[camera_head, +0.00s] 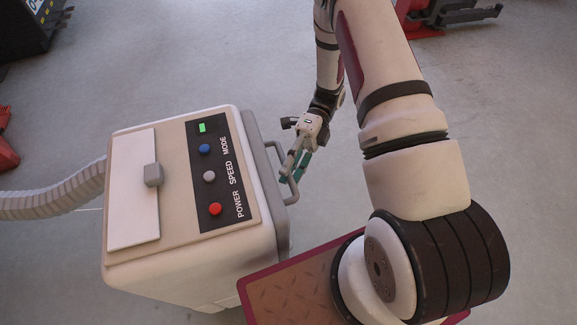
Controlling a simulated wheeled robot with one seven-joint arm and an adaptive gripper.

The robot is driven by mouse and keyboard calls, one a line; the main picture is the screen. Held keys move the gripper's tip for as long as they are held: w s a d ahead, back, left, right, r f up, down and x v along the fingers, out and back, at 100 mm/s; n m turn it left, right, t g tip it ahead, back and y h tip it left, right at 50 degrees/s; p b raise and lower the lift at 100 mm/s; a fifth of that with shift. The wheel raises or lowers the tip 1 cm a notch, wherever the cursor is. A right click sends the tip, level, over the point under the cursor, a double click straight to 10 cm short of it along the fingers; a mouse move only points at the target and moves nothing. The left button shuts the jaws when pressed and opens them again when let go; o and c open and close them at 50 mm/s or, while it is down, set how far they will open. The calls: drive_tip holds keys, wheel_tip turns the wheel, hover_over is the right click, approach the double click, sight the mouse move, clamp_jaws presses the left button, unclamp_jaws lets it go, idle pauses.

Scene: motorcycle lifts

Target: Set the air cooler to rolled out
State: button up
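The air cooler (173,250) is a beige-white box at the left of the middle. Its top has a dark panel (212,222) with a red, a grey and a blue button, a green light, and the words POWER, SPEED and MODE. A grey handle bar (296,190) sticks out from its right side. My gripper (290,178) is at this handle, pointing down, with its teal-tipped fingers by the bar. I cannot tell whether the fingers are closed around the bar or only beside it. The cooler's lower part and wheels are hidden.
A ribbed grey hose (55,197) runs left from the cooler. Red lift parts (415,14) stand at the top right, and a red part (6,150) shows at the left edge. A dark object (28,25) is at the top left. Grey floor (200,55) behind the cooler is clear.

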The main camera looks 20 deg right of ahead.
drive_tip(key=shift+w, duration=0.1)
drive_tip(key=v, duration=1.1)
drive_tip(key=shift+w+d+r, duration=0.15)
drive_tip(key=shift+w+d, duration=0.1)
drive_tip(key=shift+d, duration=0.05)
drive_tip(key=shift+r, duration=0.1)
